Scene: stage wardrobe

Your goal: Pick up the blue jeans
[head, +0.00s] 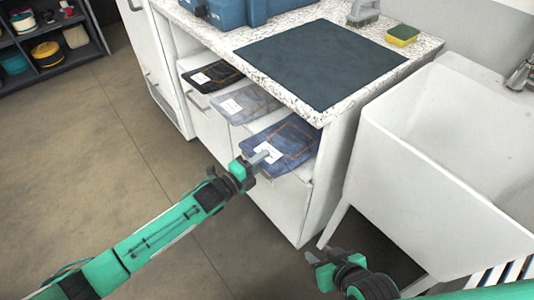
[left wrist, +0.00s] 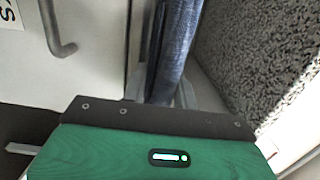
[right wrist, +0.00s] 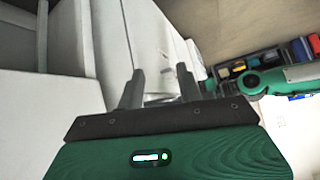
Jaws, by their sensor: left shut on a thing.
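The blue jeans (head: 293,141) lie folded flat with a white tag at the nearest spot of the open shelf under the worktop. My left gripper (head: 263,158) is at their front edge, shut on them. In the left wrist view the jeans (left wrist: 175,50) show edge-on as a dark blue strip running down between the fingers; the grip itself is partly hidden by the gripper body. My right gripper (head: 314,257) hangs low in front of the sink, open and empty, its fingers apart in the right wrist view (right wrist: 160,87).
Black folded jeans (head: 213,77) and pale grey-blue folded jeans (head: 245,103) lie farther along the same shelf. The speckled worktop (head: 303,113) overhangs closely above. A white sink (head: 430,150) stands at the right. The floor (head: 110,130) at left is clear.

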